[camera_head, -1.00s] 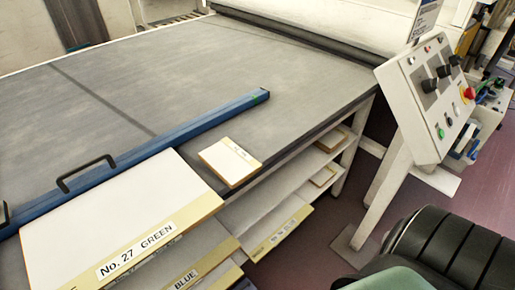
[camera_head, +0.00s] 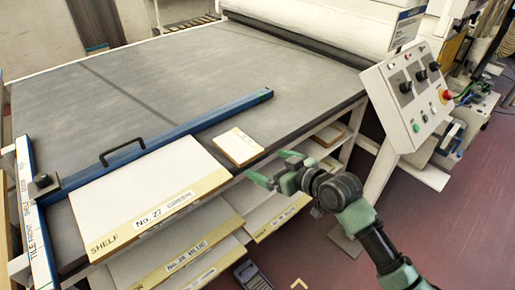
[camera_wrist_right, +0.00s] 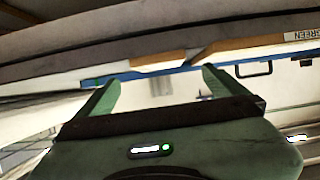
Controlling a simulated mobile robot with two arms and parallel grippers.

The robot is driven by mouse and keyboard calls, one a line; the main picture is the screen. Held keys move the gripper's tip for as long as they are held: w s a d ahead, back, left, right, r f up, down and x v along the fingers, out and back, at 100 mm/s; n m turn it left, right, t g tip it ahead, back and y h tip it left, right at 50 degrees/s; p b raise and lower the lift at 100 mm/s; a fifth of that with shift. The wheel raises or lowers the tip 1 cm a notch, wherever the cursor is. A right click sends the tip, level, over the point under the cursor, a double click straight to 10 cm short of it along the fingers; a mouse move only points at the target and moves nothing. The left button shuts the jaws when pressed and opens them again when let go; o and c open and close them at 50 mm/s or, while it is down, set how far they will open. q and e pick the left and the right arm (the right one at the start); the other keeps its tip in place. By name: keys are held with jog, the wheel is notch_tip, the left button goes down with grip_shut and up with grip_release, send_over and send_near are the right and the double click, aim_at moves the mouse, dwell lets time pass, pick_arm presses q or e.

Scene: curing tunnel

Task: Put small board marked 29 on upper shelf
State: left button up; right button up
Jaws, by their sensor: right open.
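A small pale board (camera_head: 239,147) with a wooden edge lies flat on the grey table top near its front edge; its marking is too small to read. My right gripper (camera_head: 272,168) is open and empty, just in front of the table edge, to the right of and nearer than the board, apart from it. In the right wrist view its two fingers (camera_wrist_right: 160,88) are spread with nothing between them, facing the table edge. Under the table are shelves; a small board (camera_head: 328,135) lies on the upper one. My left gripper is not in view.
A large board marked No. 27 GREEN (camera_head: 150,192) lies left of the small board. A control panel (camera_head: 415,97) stands right.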

aim_at(253, 157)
jog(key=p+x, duration=0.1)
jog(key=x, duration=0.7)
jog(key=shift+d+f, duration=0.1)
jog(key=shift+d, duration=0.1)
jog(key=shift+c, duration=0.3)
jog(key=c, duration=1.3)
